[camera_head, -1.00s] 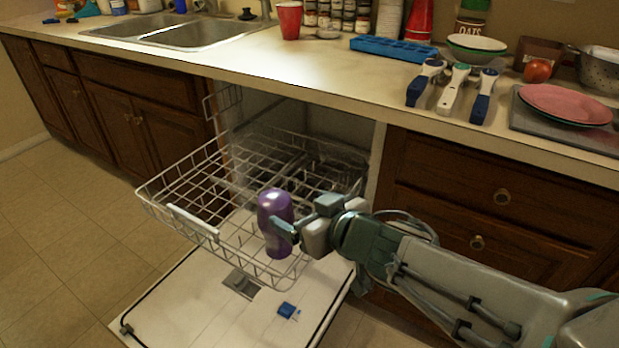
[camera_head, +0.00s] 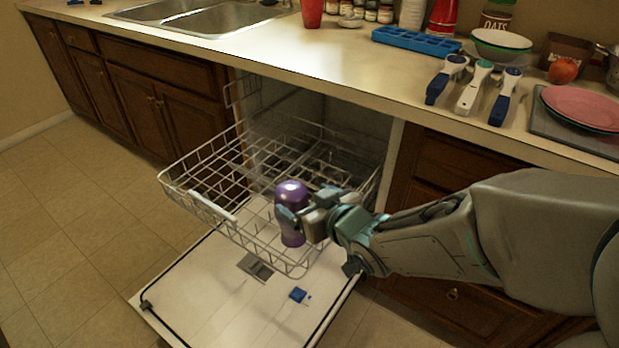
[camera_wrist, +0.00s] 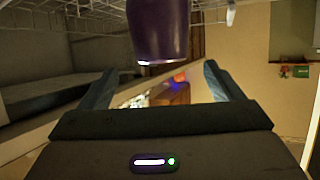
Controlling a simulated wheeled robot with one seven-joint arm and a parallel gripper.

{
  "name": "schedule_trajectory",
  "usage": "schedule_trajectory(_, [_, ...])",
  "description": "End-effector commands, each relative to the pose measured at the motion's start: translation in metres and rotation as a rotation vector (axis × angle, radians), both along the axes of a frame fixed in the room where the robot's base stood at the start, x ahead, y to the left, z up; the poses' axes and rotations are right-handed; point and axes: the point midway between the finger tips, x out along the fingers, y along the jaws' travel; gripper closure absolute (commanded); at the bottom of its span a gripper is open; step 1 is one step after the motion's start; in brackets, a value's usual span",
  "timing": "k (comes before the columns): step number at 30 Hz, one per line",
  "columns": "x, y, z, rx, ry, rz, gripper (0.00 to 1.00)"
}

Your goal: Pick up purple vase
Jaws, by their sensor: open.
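The purple vase (camera_head: 292,226) stands at the front right part of the pulled-out dishwasher rack. In the wrist view the vase (camera_wrist: 158,32) shows at the top centre, beyond the fingertips. My gripper (camera_head: 295,212) is at the vase's right side, with one finger overlapping the vase in the head view. In the wrist view my gripper (camera_wrist: 157,78) has its two fingers wide apart, with the vase lined up between them sideways. The gripper is open, and I cannot tell if a finger touches the vase.
The wire dishwasher rack (camera_head: 200,192) surrounds the vase, above the lowered door (camera_head: 215,290) with a small blue item (camera_head: 298,295). The counter (camera_head: 330,62) above holds brushes (camera_head: 474,88), a blue tray (camera_head: 415,44), bowls (camera_head: 500,46) and plates (camera_head: 580,106). Open floor lies left.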

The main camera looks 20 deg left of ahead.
Motion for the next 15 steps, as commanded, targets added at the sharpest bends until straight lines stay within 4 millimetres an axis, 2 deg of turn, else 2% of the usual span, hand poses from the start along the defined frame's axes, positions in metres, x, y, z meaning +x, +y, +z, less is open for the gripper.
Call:
schedule_trajectory(3, [0.004, 0.005, -0.002, -0.004, 0.005, -0.005, 0.14])
schedule_trajectory(6, [0.013, 0.017, -0.013, -0.003, 0.001, -0.004, 0.14])
schedule_trajectory(15, [0.025, 0.034, -0.022, -0.002, 0.002, -0.003, 0.14])
